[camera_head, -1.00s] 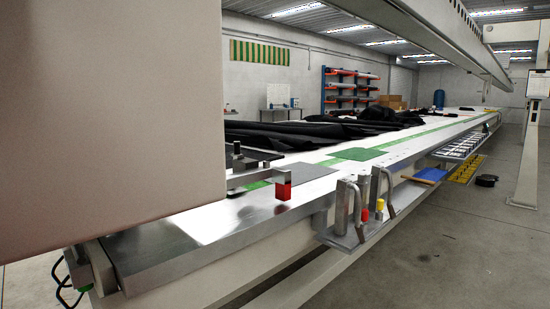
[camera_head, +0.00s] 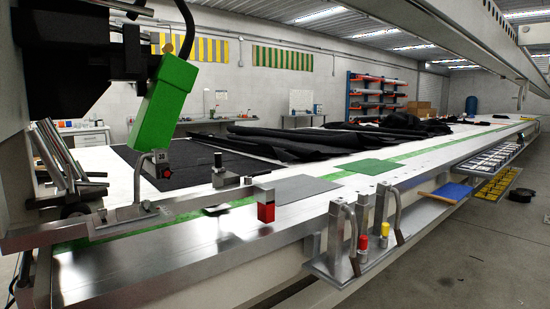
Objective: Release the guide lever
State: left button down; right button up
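The head view shows the welder's guide assembly at the left, on the near edge of the long table (camera_head: 150,268). I cannot tell for certain which of these is the guide lever. Neither of my grippers is in view.
A green housing (camera_head: 163,100) hangs from a black machine head (camera_head: 80,65) above the guide. A metal bracket holding hand tools (camera_head: 350,245) juts from the table's front edge. Black fabric (camera_head: 330,138) lies on the table behind.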

aim_at(259, 175)
jog(key=i+l, duration=0.15)
jog(key=l, duration=0.2)
jog(key=i+l+u, duration=0.1)
jog(key=i+l, duration=0.25)
jog(key=l, duration=0.3)
jog(key=i+l+u, duration=0.1)
jog(key=l, duration=0.25)
jog(key=i+l, duration=0.2)
jog(key=l, duration=0.15)
jog(key=i+u, duration=0.05)
